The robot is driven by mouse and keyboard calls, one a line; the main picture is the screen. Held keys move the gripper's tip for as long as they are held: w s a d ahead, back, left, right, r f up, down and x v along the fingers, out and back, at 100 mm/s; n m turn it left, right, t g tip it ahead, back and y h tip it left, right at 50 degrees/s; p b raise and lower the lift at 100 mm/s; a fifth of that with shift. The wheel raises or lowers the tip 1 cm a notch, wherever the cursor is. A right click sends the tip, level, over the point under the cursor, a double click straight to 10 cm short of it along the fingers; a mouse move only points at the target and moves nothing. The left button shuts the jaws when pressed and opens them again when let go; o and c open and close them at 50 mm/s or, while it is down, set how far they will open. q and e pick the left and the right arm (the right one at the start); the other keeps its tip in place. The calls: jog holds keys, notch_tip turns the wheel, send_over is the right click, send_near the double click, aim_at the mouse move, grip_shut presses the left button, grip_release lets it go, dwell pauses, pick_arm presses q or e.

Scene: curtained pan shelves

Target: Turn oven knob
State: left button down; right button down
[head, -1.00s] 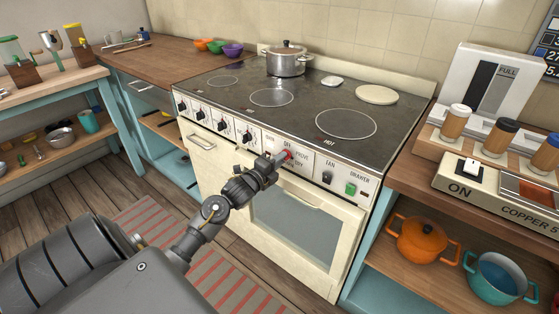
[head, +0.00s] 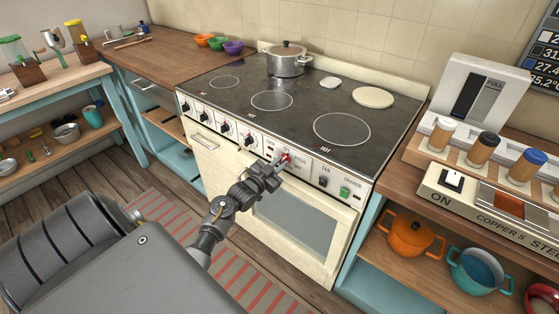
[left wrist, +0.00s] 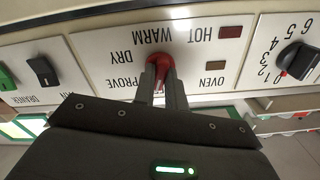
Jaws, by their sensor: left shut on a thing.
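The oven knob is red and sits on the stove's cream front panel, among the words PROVE, DRY, WARM and HOT. In the left wrist view the red knob (left wrist: 160,68) is between the two fingers of my left gripper (left wrist: 161,85), which is shut on it. In the head view the knob (head: 286,158) shows just past the tips of my left gripper (head: 280,165). The gripper partly hides the panel lettering. My right gripper is not in view.
Several black-and-red burner knobs (head: 224,127) line the panel to the left. A black fan switch (head: 323,182) and a green drawer switch (head: 345,191) are to the right. The oven door (head: 300,225) below is closed. A lidded pot (head: 285,60) stands on the cooktop.

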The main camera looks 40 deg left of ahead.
pick_arm(q)
jog(key=shift+r+n, duration=0.1)
jog(key=shift+n, duration=0.5)
jog(key=shift+r+n+p, duration=0.2)
jog(key=shift+n+p, duration=0.3)
jog(key=shift+p, duration=0.15)
jog(key=shift+n+p, duration=0.4)
jog(key=shift+n, duration=0.2)
jog(key=c, duration=1.7)
grip_release()
jog(key=shift+f, duration=0.25)
jog(key=o, duration=0.3)
jog(key=shift+w, duration=0.1)
jog(key=shift+s, duration=0.2)
